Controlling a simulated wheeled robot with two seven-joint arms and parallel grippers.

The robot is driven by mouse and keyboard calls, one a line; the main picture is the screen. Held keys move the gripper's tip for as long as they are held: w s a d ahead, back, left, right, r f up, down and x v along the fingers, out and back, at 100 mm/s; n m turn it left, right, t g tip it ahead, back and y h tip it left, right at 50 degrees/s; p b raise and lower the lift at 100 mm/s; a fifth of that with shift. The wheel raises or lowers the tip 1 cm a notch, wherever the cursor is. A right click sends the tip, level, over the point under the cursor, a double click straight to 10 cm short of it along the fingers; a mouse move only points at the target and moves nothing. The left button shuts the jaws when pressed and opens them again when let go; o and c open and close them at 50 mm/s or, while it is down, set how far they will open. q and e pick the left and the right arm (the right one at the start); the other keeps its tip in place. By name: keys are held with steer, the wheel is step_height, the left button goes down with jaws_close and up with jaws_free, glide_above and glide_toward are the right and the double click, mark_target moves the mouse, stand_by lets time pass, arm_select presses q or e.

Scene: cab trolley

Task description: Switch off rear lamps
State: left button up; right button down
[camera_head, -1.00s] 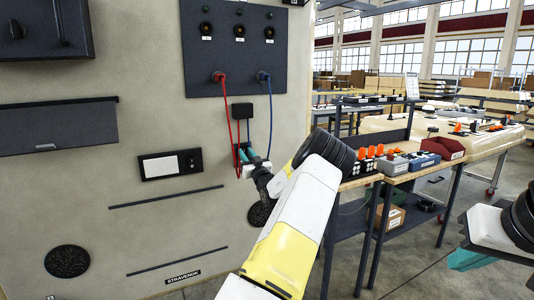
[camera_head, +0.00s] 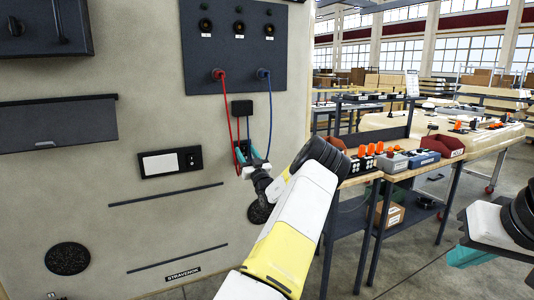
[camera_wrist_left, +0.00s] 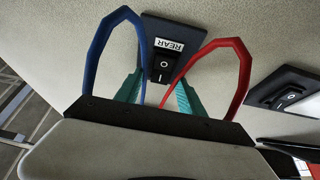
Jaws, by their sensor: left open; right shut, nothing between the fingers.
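The rear lamp switch (camera_wrist_left: 161,66) is a black rocker on a dark plate labelled REAR, seen in the left wrist view. My left gripper (camera_wrist_left: 158,92) is open, with its teal fingers on either side of the lower part of that plate. I cannot tell whether they touch it. In the head view my left gripper (camera_head: 248,158) is at the wall below a small black box (camera_head: 242,108), and it mostly hides the switch. My right gripper (camera_head: 466,256) is shut and empty at the right edge, away from the wall.
A red cable (camera_head: 228,110) and a blue cable (camera_head: 270,110) hang from the upper dark panel (camera_head: 215,75) close to my left gripper. Another switch plate with a white panel (camera_head: 160,165) is to the left. A workbench (camera_head: 352,180) with bins stands at right.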

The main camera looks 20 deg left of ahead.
arm_select(q)
steer(key=v, duration=0.7)
steer(key=shift+s+d+f, duration=0.15)
steer(key=shift+s+d, duration=0.1)
